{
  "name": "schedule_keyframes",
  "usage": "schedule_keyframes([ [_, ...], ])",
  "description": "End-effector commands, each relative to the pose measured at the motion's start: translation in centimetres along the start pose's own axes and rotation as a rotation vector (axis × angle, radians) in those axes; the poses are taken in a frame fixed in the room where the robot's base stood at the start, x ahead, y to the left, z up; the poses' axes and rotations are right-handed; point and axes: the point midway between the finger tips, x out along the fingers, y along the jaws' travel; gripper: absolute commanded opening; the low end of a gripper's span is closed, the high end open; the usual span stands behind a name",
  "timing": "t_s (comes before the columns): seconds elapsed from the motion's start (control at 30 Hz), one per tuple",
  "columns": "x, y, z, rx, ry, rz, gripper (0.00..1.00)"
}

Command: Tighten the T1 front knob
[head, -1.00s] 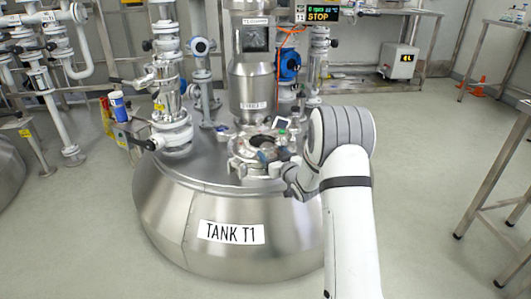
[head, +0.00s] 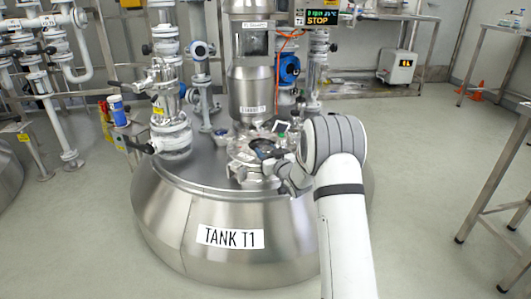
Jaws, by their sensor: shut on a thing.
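Tank T1 (head: 160,215) is a wide steel vessel with a "TANK T1" label on its front. On its top is a round manway (head: 240,172) with a dark opening and clamp fittings around the rim. My gripper (head: 268,157) reaches in from the right, low at the front right part of the manway rim. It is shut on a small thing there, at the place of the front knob. The gripper and wrist hide most of that knob, so its shape and how tight it sits cannot be told.
A steel column (head: 249,90) rises behind the manway. Valves and pipes (head: 170,130) stand on the left of the tank top. A display reading STOP (head: 322,17) hangs above. Floor at right is clear before the steel table (head: 500,140).

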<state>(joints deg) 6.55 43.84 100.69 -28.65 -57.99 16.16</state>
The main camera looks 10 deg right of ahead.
Motion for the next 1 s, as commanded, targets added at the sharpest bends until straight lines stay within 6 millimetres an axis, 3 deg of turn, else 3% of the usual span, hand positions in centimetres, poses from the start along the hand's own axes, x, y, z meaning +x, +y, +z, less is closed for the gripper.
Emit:
schedule_keyframes([
  [0.13,0.00,-0.01,0.01,0.000,0.000,0.000,0.24],
  [0.17,0.26,-0.85,0.00,0.000,0.000,-0.006,0.23],
  [0.47,0.08,-0.37,0.03,0.000,-0.001,0.041,0.23],
  [1.0,0.17,-0.59,0.01,0.000,-0.003,0.461,0.23],
])
